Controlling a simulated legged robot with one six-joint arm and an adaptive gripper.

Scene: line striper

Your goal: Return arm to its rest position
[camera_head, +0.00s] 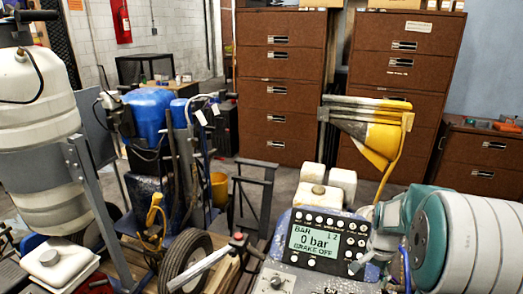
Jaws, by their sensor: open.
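Grey and teal rounded links of my arm fill the lower right of the head view, close to the camera. My gripper cannot be made out in this view. The line striper's control panel (318,243) is at the lower middle, just left of my arm. Its display reads "BAR", "0 bar" and "BRAKE OFF", with rows of round buttons around it. My arm overlaps the panel's right side in the picture; I cannot tell whether they touch.
A yellow funnel-shaped part (378,140) stands behind the panel, near white canisters (328,190). A large white tank (38,130) and blue machine (152,115) are at left, with a black tyre (187,265) below. Brown cabinets (280,95) line the back.

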